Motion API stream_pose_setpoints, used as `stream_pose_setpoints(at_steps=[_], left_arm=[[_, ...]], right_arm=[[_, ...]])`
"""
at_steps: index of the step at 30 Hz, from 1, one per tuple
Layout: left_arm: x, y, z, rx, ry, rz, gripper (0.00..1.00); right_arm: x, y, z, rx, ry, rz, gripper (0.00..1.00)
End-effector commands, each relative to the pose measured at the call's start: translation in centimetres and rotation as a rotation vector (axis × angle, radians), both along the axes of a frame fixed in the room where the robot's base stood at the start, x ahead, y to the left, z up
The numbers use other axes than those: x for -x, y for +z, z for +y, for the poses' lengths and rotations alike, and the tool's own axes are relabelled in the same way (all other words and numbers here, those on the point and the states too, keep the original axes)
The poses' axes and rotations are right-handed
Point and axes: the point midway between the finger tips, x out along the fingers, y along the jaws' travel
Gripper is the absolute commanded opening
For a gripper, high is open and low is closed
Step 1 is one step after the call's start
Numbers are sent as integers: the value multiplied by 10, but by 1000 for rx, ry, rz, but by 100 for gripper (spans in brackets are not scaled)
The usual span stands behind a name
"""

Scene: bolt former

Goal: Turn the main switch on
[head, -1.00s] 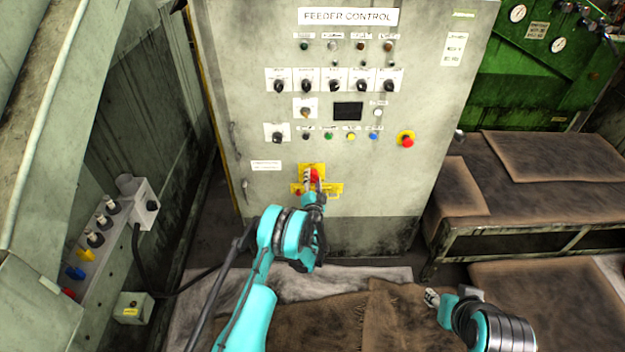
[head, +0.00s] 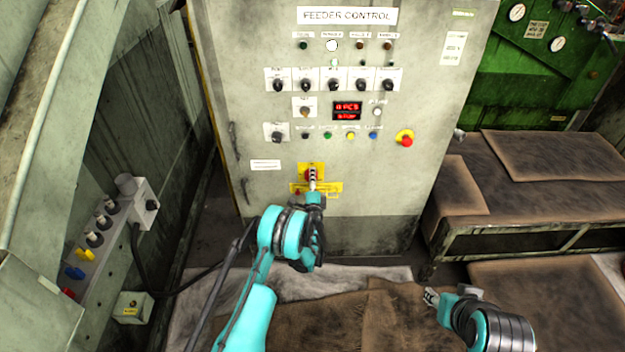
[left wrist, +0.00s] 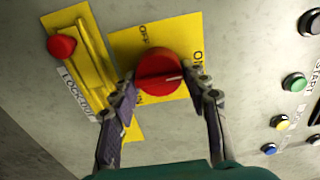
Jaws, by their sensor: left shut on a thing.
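The main switch (left wrist: 158,72) is a round red knob on a yellow plate with ON and OFF marks, low on the grey control cabinet (head: 220,60). The white line on the knob points right, toward the ON mark in the left wrist view. My left gripper (head: 313,178) is shut on the knob, with one finger on each side of it. In the head view the gripper hides much of the knob. My right gripper (head: 432,297) hangs at the lower right, away from the cabinet; its fingers are too small to read.
A yellow lockout bar (left wrist: 90,60) with a red knob (left wrist: 62,46) sits beside the switch. A lit red display (head: 347,111), lamps, selectors and a red emergency button (head: 407,141) are above. A cloth-covered table (head: 540,205) stands right; a socket box (head: 110,225) is left.

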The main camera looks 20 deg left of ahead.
Motion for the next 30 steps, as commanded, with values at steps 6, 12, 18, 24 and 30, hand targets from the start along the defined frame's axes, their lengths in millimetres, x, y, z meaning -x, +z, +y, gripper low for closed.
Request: stream_pose_setpoints(at_steps=[6,12,18,24,30], left_arm=[[-1,1,0,-18,0,5,17],[-1,1,0,-18,0,5,17],[-1,1,0,-17,0,5,66],[0,0,0,-16,0,5,66],[-1,10,0,-16,0,5,66]], right_arm=[[0,0,0,0,0,0,40],[0,0,0,0,0,0,40],[0,0,0,0,0,0,40],[0,0,0,0,0,0,40],[0,0,0,0,0,0,40]])
